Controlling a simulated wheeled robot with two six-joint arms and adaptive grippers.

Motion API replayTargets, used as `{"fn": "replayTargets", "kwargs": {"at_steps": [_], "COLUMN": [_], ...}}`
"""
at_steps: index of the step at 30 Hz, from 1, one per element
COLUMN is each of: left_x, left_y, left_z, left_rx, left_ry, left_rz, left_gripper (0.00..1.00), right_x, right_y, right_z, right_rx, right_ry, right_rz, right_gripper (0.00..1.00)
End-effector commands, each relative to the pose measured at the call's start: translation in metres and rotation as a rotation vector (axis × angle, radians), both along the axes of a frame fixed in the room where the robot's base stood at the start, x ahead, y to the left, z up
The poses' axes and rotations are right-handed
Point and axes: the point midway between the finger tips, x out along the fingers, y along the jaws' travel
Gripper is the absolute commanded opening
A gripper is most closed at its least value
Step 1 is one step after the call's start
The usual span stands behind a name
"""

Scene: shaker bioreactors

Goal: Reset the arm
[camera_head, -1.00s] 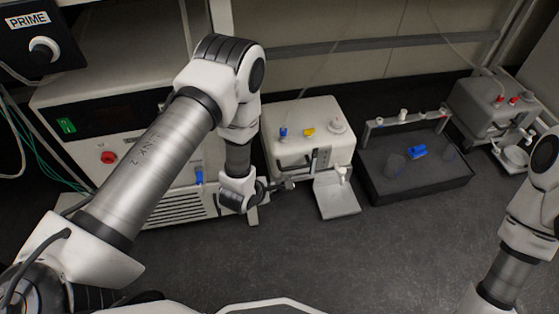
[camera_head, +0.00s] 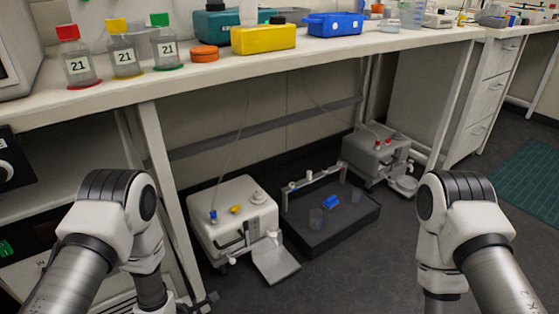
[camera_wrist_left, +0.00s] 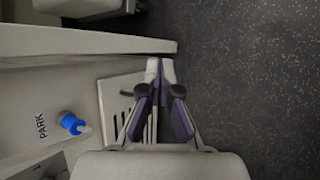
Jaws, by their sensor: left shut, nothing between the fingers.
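My left arm (camera_head: 110,215) comes in from the left of the head view, its elbow bent and its lower part hanging down past the bench leg. My left gripper (camera_wrist_left: 160,70) shows in the left wrist view with its fingertips together and nothing between them. It points along a white panel edge, above the dark floor. My right arm (camera_head: 465,225) stands bent on the right in much the same pose. Its lower end runs out of the bottom of the picture, so the right gripper is hidden.
A white pump unit (camera_head: 235,215), a dark tray (camera_head: 335,222) and a grey unit (camera_head: 375,155) stand under the bench (camera_head: 300,65). Bottles and boxes line the bench top. A blue knob (camera_wrist_left: 72,124) sits beside "PARK" lettering.

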Motion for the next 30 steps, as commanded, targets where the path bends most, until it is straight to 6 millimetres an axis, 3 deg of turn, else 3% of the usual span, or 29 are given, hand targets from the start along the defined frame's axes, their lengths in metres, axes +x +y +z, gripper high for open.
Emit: {"fn": "replayTargets", "kwargs": {"at_steps": [1, 11, 14, 20, 24, 27, 30], "left_x": [-0.001, -0.017, -0.033, -0.092, -0.145, -0.186, -0.220], "left_y": [0.001, 0.005, 0.008, 0.016, 0.021, 0.023, 0.025], "left_z": [0.018, 0.096, 0.135, 0.230, 0.285, 0.316, 0.326], "left_rx": [0.000, -0.001, 0.005, 0.148, 0.315, 0.438, 0.536], "left_ry": [0.001, 0.039, 0.077, 0.216, 0.335, 0.414, 0.462], "left_rz": [0.001, 0.014, 0.018, -0.150, -0.428, -0.710, -1.005], "left_gripper": [0.00, 0.00, 0.00, 0.00, 0.00, 0.00, 0.00], "right_x": [-0.001, -0.001, -0.001, -0.001, -0.001, -0.001, -0.001], "right_y": [0.000, 0.000, 0.000, 0.000, 0.000, 0.000, 0.000], "right_z": [0.018, 0.100, 0.142, 0.247, 0.304, 0.333, 0.339], "right_rx": [0.000, 0.000, 0.000, 0.000, 0.000, 0.000, 0.000], "right_ry": [0.002, 0.003, 0.004, 0.003, 0.003, 0.003, 0.003], "right_rz": [0.000, 0.000, 0.000, 0.000, 0.000, 0.000, 0.000], "right_gripper": [0.40, 0.40, 0.40, 0.40, 0.40, 0.40, 0.40]}}
